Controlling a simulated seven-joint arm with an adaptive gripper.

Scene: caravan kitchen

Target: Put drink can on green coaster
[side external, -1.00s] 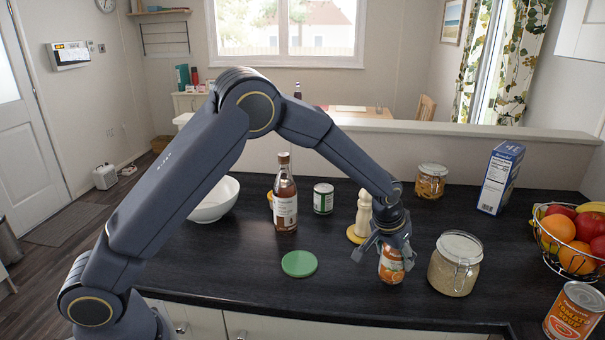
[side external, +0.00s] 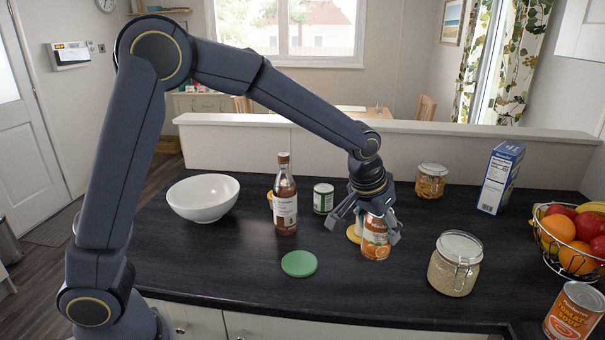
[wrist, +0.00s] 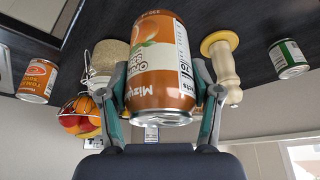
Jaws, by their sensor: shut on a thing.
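The drink can (side external: 375,241) is orange and white with fruit pictures on it. My gripper (side external: 366,226) is shut on the can from above and holds it roughly upright. In the side view the can appears lifted, in front of the pepper mill's yellow base. In the wrist view the can (wrist: 161,70) fills the middle between my two fingers (wrist: 163,98). The green coaster (side external: 299,263) lies flat and empty on the dark counter, to the left of and nearer than the can.
A bottle (side external: 285,200) and a green-labelled can (side external: 323,198) stand behind the coaster. A white bowl (side external: 203,198) is at left. A clip-top jar (side external: 455,264) stands right of the can. The pale mill (wrist: 225,72) is close beside my gripper. The counter around the coaster is clear.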

